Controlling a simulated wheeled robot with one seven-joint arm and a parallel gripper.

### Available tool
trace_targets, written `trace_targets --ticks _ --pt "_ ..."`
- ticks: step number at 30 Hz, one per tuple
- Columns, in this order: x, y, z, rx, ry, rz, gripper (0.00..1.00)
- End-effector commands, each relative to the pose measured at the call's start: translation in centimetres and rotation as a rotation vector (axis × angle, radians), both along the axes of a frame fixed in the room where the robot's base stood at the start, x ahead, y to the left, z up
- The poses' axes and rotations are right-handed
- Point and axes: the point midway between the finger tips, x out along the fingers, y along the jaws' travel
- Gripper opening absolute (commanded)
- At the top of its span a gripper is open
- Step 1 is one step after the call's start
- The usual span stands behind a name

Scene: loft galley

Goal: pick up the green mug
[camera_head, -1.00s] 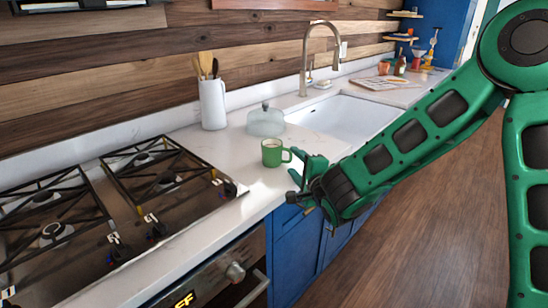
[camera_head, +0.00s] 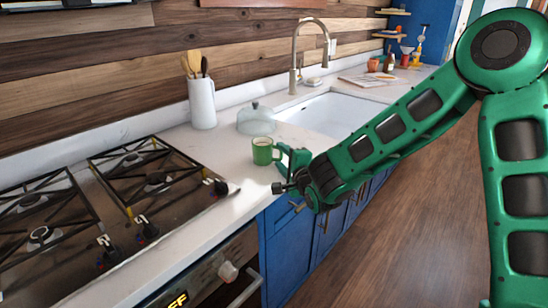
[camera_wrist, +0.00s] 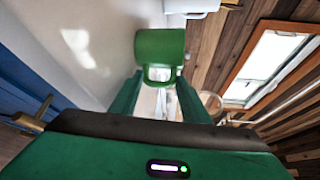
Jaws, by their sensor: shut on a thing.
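The green mug (camera_head: 262,153) stands upright on the white counter (camera_head: 222,165), just right of the stove, its handle toward my gripper. My gripper (camera_head: 284,156) reaches in from the right and is shut on the mug at its handle. In the wrist view the mug (camera_wrist: 160,46) is straight ahead, with my gripper's two fingers (camera_wrist: 160,88) on either side of the handle. The exact contact on the handle is partly hidden. The mug appears to rest on the counter.
A glass dome (camera_head: 256,119) stands close behind the mug, and a white crock (camera_head: 202,104) with wooden utensils is further back. The gas stove (camera_head: 145,190) lies to the left. The sink (camera_head: 335,114) and tap (camera_head: 296,60) are beyond. The counter's front edge is near.

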Motion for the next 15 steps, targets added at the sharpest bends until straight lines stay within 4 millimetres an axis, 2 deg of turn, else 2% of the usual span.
trace_targets --ticks 8,15 --pt "0.0 0.0 0.5 0.001 -0.001 0.001 0.03" --pt "0.0 0.0 1.9 0.000 -0.003 0.000 0.02"
